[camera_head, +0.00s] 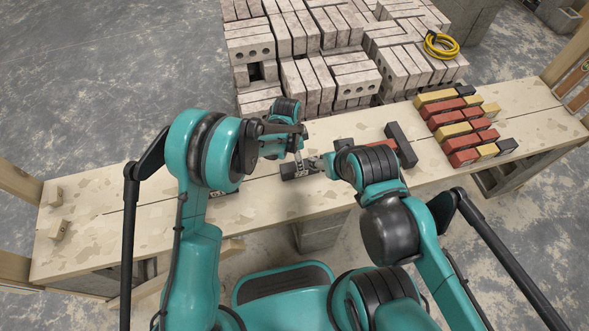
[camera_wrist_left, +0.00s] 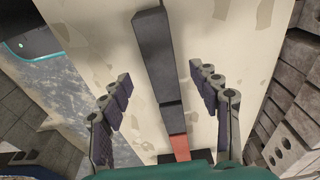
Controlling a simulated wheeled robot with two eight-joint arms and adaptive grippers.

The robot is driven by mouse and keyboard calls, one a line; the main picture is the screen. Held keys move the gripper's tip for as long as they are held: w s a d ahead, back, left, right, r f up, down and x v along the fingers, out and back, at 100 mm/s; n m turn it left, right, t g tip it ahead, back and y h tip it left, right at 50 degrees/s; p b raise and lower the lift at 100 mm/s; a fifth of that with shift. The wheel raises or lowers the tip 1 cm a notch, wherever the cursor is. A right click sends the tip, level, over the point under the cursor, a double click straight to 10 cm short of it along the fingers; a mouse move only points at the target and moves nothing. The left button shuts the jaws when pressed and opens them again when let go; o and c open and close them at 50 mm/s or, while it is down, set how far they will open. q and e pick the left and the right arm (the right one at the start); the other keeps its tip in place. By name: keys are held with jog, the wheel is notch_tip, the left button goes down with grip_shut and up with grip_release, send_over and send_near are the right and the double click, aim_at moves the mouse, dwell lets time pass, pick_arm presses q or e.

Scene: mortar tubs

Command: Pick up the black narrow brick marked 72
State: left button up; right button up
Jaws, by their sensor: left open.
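A black narrow brick (camera_head: 290,170) with a pale mark lies on the plank; I cannot read the number. My left gripper (camera_head: 301,158) is above the brick, beside its right part. In the left wrist view the left gripper (camera_wrist_left: 163,92) is open, its fingers spread either side of a line of dark bricks, with nothing held. The line shows a long dark brick (camera_wrist_left: 154,52), a shorter dark one (camera_wrist_left: 171,116) and a red one (camera_wrist_left: 180,146). My right gripper (camera_head: 320,163) is close by, mostly hidden behind its own wrist; its jaws are unclear.
A long wooden plank bench (camera_head: 100,215) crosses the view. More dark and red bricks lie right of the grippers, including a dark brick (camera_head: 401,146). Coloured bricks (camera_head: 460,128) sit at the right. Stacked grey blocks (camera_head: 330,80) stand behind. The left plank is mostly clear.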

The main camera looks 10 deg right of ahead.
pick_arm(q)
jog(key=f+b, duration=0.1)
jog(key=f, duration=0.2)
jog(key=d+f+b, duration=0.1)
jog(key=f+b, duration=0.1)
jog(key=f, duration=0.1)
jog(key=shift+d+f, duration=0.15)
jog(key=shift+f, duration=0.2)
jog(key=shift+r, duration=0.1)
jog(key=shift+c, duration=0.4)
grip_shut()
